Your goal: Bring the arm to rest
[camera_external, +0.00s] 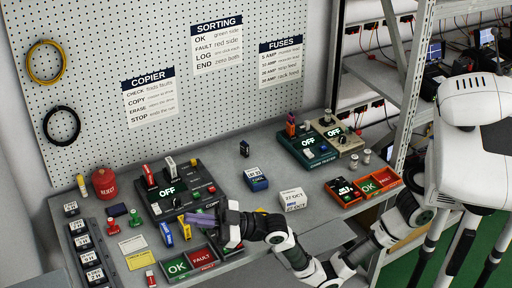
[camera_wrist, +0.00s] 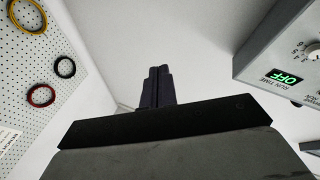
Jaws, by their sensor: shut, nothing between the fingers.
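My gripper (camera_external: 188,218) is over the front of the bench, low and level, near the copier box (camera_external: 160,205) with its OFF display. Its fingers point left in the external view. In the wrist view the dark fingers (camera_wrist: 158,72) are together and nothing shows between them. My arm reaches in from the right, bent, in front of the bench edge. Part of the bench top beneath my gripper is hidden by it.
A green-and-red OK/FAULT tray (camera_external: 191,277) is just below my gripper. A blue box (camera_external: 255,180), white date block (camera_external: 293,198) and green tester (camera_external: 303,155) stand right. A metal shelf post (camera_external: 412,90) rises at the right.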

